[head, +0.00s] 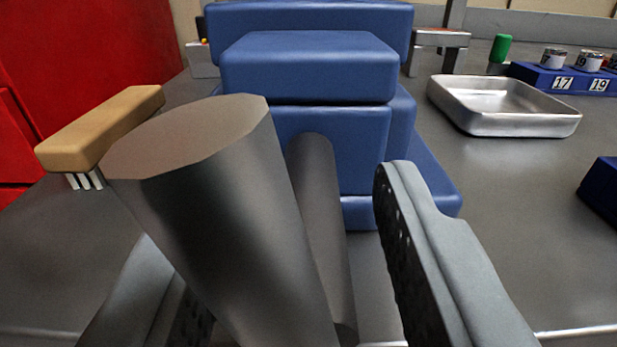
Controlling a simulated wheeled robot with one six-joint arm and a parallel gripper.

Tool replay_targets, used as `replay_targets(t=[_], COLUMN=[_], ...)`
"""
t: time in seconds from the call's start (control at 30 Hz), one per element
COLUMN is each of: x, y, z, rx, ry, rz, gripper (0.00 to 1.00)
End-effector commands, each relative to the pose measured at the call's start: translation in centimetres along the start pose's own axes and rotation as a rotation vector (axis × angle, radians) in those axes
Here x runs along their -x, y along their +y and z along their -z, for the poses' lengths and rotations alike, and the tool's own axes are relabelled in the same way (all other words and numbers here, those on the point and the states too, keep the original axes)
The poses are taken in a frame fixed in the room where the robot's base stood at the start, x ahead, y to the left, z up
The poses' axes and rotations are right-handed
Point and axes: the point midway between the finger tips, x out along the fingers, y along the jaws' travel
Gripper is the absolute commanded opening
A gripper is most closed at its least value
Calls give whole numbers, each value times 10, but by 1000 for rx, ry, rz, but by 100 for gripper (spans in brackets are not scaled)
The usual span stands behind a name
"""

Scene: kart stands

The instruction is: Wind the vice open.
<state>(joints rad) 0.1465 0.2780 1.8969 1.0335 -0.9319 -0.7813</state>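The blue vice (310,68) stands on the grey bench in the middle of the head view, its blocky jaws stacked behind my gripper. A thick grey cylinder (225,220), apparently part of the vice's handle, rises large and tilted close to the camera. A thinner grey rod (320,220) runs from the vice's front towards me behind it. My gripper (280,225) is open, its fingers wide apart on either side of the cylinder and rod. The right finger is clear of both. The cylinder hides much of the left finger, so I cannot tell whether they touch.
A wooden-backed brush (100,128) lies at the left, near a red cabinet (85,50). A metal tray (500,105) is at the right. Behind it are a blue numbered rack (540,75) with cans and a green cylinder (501,47). A dark blue object (602,190) sits at the right edge.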

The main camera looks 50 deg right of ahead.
Motion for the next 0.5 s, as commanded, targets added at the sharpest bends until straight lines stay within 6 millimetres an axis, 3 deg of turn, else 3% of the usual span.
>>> replay_targets(t=[0.2,0.4,0.5], x=[0,0,0], y=[0,0,0], z=[0,0,0], rx=[0,0,0], ry=[0,0,0], rz=[0,0,0], gripper=[36,0,0])
